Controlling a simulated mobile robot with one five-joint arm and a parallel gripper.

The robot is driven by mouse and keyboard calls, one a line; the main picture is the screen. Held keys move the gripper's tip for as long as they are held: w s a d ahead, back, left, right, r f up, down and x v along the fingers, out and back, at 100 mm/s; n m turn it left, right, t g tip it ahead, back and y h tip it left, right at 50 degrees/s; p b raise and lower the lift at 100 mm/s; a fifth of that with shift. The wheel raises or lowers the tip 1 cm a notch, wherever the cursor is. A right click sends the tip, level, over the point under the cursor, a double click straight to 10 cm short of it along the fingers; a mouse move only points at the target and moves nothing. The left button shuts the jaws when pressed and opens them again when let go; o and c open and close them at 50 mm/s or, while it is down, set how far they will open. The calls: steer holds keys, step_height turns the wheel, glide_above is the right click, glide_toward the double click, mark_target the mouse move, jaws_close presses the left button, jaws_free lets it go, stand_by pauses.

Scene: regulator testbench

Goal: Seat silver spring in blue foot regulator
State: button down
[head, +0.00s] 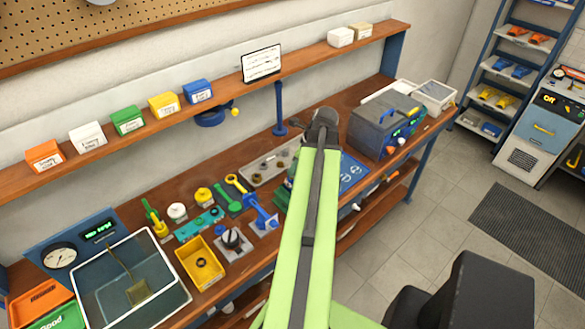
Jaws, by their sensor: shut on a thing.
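My green arm reaches up over the bench. My gripper (324,124) is at its far end, mostly a dark shape. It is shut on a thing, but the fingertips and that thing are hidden. I cannot make out the silver spring anywhere. A blue part (261,213) on a grey plate lies left of my arm. I cannot tell whether it is the blue foot regulator. A dark-knobbed part (232,239) on another grey plate is nearby. A grey tray (254,175) with small round parts lies left of my gripper. A blue mat (354,171) is partly hidden right of my arm.
A grey-blue box (377,130) stands on the bench at right. A blue post (279,112) stands behind my gripper. A yellow bin (187,259) and a glass-topped tray (100,294) are at left. A shelf (230,88) with coloured boxes runs above the bench.

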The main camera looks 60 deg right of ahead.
steer(key=shift+f+b, duration=0.55)
steer(key=shift+f, duration=0.1)
steer(key=shift+f+b, duration=0.3)
steer(key=shift+f, duration=0.15)
stand_by(0.7)
steer(key=c, duration=1.1)
jaws_free()
steer(key=shift+o, duration=1)
steer(key=o, duration=0.3)
steer(key=shift+s, duration=0.1)
